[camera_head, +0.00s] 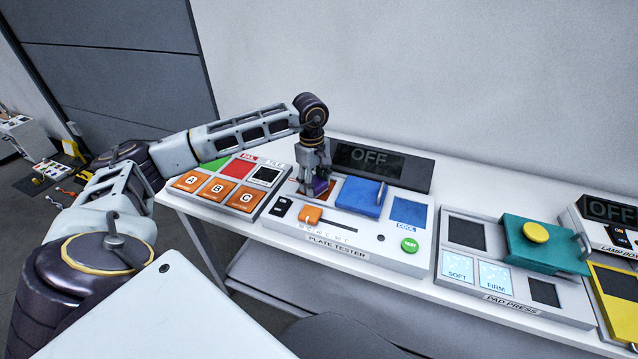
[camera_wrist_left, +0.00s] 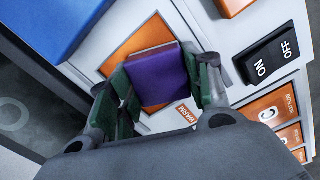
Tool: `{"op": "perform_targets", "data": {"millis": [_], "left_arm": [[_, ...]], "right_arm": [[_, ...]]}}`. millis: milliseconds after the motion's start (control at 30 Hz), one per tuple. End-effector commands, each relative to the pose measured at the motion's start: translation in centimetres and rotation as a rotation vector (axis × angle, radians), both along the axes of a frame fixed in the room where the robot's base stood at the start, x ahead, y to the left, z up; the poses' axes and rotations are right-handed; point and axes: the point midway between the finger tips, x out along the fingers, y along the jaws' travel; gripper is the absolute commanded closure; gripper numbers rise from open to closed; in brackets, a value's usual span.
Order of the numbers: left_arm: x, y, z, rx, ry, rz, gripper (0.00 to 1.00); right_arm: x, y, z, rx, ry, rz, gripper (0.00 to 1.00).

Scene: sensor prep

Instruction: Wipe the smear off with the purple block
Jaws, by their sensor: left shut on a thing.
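My left gripper (camera_head: 317,184) is shut on the purple block (camera_wrist_left: 158,76) and points down over the plate tester (camera_head: 340,252). In the head view only a small part of the purple block (camera_head: 320,186) shows between the fingers. In the left wrist view the block is between the green-lined fingers, over an orange square plate (camera_wrist_left: 148,38) on the tester. I cannot tell whether the block touches the plate. No smear can be made out; the block and fingers hide part of the plate. My right gripper is not in view.
Close by are the ON/OFF switch (camera_wrist_left: 272,55), an orange slider knob (camera_head: 310,215), a blue lid with a handle (camera_head: 361,197) and a dark OFF display (camera_head: 368,160). A panel with A, B, C tiles (camera_head: 218,188) stands left, the pad press (camera_head: 510,265) right.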

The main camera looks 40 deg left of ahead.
Motion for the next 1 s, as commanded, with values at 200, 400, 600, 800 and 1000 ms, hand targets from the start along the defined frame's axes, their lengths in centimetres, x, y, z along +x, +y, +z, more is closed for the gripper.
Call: {"op": "perform_targets", "data": {"millis": [200,400,600,800,1000], "left_arm": [[-0.8,1.3,-0.5,0.005,0.021,-0.001,0.89],[-0.8,1.7,-0.4,0.008,0.02,0.001,0.89],[-0.8,1.8,-0.3,0.011,0.018,0.005,0.89],[-0.6,1.4,-0.3,0.013,0.016,0.006,0.89],[-0.4,0.5,-0.4,0.011,0.017,0.005,0.89]], "right_arm": [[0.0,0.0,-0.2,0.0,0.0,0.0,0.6],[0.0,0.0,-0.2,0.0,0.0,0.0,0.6],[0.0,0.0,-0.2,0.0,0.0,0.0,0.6],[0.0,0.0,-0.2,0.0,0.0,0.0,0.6],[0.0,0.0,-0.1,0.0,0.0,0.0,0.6]]}}
